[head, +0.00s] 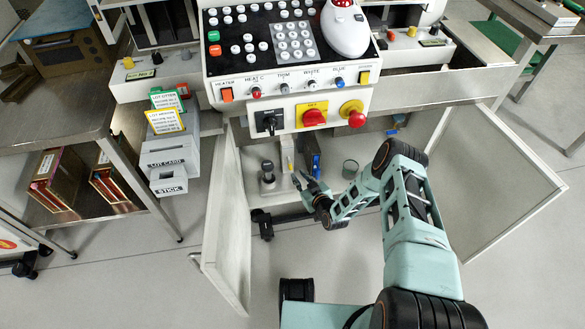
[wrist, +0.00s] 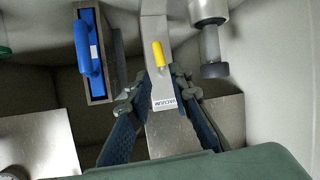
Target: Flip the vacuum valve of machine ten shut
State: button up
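The vacuum valve's yellow lever (wrist: 159,56) lies along a pale metal post in the wrist view, above an upside-down VACUUM label (wrist: 164,104). In the head view the yellow lever (head: 291,163) shows small inside the open cabinet under the machine. My gripper (wrist: 164,84) is open, with one finger on each side of the post and the lever's lower end near the gap between the fingertips. I cannot tell whether a finger touches it. In the head view my gripper (head: 304,183) reaches into the cabinet from the front. The machine's number is not readable.
A blue-handled unit (wrist: 88,48) stands close beside the post, and a grey cylinder (wrist: 211,45) hangs on the other side. The open cabinet doors, left (head: 229,225) and right (head: 495,190), flank my arm.

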aim_at(291, 166)
jog(key=b+x, duration=0.3)
jog(key=x, duration=0.4)
jog(key=shift+w+a+f, duration=0.1)
jog(key=shift+w+f, duration=0.05)
jog(key=shift+f, duration=0.15)
jog(key=shift+w+a+f, duration=0.1)
jog(key=shift+w+a, duration=0.15)
jog(key=shift+w, duration=0.3)
jog(key=shift+c, duration=0.4)
grip_shut()
